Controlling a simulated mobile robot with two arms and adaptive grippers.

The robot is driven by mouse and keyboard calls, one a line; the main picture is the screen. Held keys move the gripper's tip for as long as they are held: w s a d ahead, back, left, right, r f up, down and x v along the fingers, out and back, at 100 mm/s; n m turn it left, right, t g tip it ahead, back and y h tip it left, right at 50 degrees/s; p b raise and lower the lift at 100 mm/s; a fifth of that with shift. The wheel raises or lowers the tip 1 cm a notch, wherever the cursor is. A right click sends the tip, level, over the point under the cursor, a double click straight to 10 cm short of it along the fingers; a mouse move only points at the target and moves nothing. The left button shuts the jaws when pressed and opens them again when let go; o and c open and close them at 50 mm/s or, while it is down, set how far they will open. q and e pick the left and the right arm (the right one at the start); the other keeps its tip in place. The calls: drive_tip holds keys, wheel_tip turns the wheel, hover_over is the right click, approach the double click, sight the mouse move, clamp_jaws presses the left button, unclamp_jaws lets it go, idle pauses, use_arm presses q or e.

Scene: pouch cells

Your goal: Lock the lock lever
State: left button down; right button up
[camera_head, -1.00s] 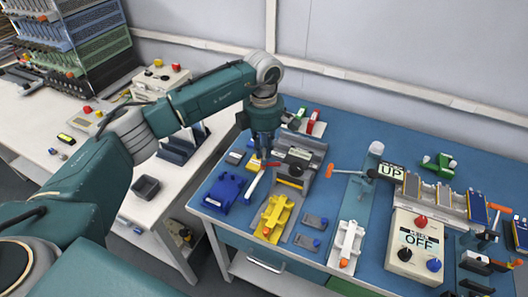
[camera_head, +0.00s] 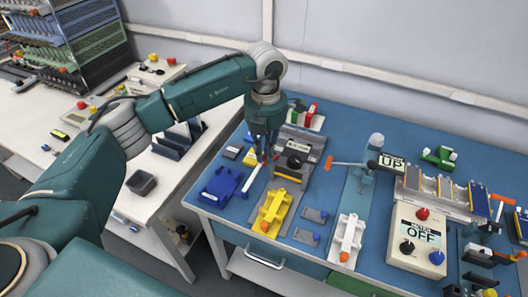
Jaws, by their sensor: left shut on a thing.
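My left gripper (camera_head: 266,156) points down at the left edge of a grey fixture (camera_head: 313,148) with a black knob (camera_head: 295,161). It is shut on a small red part, which looks like the handle of the lock lever; the fingers hide most of it. A white bar (camera_head: 253,179) slants down and left from just below the fingertips; I cannot tell whether it joins the red part. My right gripper is not in view.
A blue holder (camera_head: 222,186) lies left of the fixture, a yellow holder (camera_head: 270,213) in front. A white holder (camera_head: 347,239), a press with an orange lever (camera_head: 346,164) and a control box marked OFF (camera_head: 416,238) stand to the right.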

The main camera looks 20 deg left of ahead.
use_arm(q)
drive_tip(key=shift+d, duration=0.15)
idle(0.3)
drive_tip(key=c, duration=1.7)
unclamp_jaws()
drive_tip(key=shift+c, duration=0.2)
drive_tip(key=shift+r, duration=0.15)
drive_tip(key=shift+r, duration=0.35)
wheel_tip(320, 180, up, 11)
